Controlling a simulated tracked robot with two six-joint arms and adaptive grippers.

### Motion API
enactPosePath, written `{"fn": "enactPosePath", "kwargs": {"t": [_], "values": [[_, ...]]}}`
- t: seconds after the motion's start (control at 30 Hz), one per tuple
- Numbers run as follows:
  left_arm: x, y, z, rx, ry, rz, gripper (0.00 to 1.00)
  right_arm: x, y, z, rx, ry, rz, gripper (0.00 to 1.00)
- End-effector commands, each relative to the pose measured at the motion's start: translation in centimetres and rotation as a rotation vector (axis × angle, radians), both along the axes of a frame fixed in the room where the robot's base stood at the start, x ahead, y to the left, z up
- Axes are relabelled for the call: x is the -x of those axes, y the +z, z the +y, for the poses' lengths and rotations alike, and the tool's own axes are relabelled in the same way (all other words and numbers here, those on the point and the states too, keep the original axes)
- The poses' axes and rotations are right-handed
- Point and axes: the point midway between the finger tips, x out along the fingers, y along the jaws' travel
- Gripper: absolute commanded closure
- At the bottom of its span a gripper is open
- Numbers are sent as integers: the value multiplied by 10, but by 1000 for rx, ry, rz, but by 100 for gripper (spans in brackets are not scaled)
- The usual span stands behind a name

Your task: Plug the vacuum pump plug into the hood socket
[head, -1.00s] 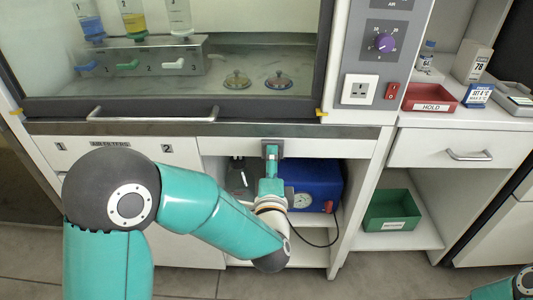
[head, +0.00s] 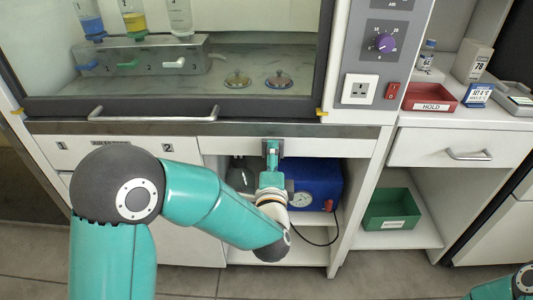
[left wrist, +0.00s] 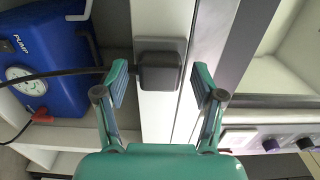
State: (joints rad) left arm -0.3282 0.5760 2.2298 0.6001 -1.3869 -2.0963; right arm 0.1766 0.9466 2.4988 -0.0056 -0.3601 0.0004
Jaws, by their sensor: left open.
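The vacuum pump plug (left wrist: 158,72) is a dark block with a black cable leaving it to the left. It sits against a grey plate on the white cabinet front under the hood. My left gripper (left wrist: 160,80) is open, with one finger on each side of the plug and gaps visible. In the head view my left gripper (head: 272,150) covers most of the plug. The hood socket (head: 360,89) is a white square on the grey panel right of the hood window and looks empty. My right gripper is out of view.
The blue pump (head: 315,186) with a gauge stands on the shelf below, and its black cable hangs in front. A red switch (head: 392,90) and a purple knob (head: 385,43) are near the socket. The hood handle (head: 137,111) juts out at left.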

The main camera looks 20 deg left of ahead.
Motion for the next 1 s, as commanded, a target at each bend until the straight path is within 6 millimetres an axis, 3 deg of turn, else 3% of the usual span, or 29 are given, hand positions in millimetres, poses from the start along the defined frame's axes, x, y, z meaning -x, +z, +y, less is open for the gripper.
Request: {"fn": "enactPosePath", "kwargs": {"t": [0.63,1.0], "values": [[0,0,0,0,0,0,33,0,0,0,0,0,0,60],[0,0,0,0,0,0,95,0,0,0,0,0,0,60]]}}
